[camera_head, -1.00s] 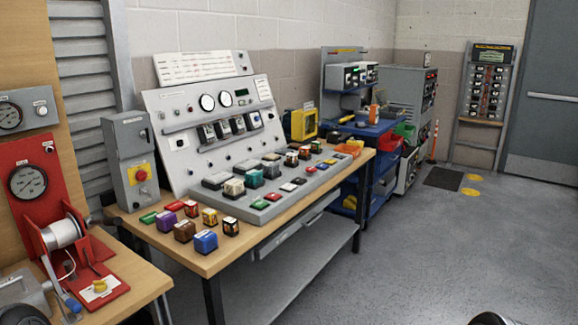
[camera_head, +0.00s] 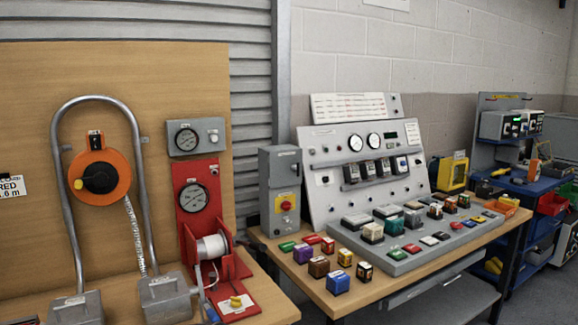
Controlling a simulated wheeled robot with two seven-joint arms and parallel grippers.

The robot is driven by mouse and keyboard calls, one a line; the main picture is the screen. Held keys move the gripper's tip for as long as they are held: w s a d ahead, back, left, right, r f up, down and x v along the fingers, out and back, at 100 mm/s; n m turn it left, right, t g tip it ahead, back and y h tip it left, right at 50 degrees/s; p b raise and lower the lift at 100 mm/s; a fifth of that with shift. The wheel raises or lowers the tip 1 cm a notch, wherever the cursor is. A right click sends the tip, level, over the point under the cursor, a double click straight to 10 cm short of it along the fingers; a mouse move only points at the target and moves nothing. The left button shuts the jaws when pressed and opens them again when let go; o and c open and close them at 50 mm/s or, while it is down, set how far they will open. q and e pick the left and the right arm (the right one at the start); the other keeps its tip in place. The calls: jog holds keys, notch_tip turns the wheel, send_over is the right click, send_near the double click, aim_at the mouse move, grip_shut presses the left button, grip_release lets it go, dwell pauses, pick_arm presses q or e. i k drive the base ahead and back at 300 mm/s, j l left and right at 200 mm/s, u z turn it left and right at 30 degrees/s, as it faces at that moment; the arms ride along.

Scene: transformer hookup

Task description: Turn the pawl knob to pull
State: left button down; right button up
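A small yellow knob (camera_head: 236,301) sits on a pale label plate on the red base of a winch (camera_head: 217,250) at lower centre-left. It looks like the pawl knob, but its label is too small to read. The winch has a pale drum (camera_head: 212,246) between red side plates and a lever with a blue grip (camera_head: 212,315) at its front. A round gauge (camera_head: 193,198) is on the red panel above. Neither of my grippers can be made out in the view.
An orange reel (camera_head: 100,177) hangs within a bent grey tube on the wooden board (camera_head: 40,120). Grey boxes (camera_head: 165,297) stand left of the winch. To the right, a bench (camera_head: 285,243) carries a grey switch box (camera_head: 280,190), a sloped console (camera_head: 330,200) and several coloured blocks.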

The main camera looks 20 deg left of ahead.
aim_at(236, 302)
jog(key=u, duration=1.35)
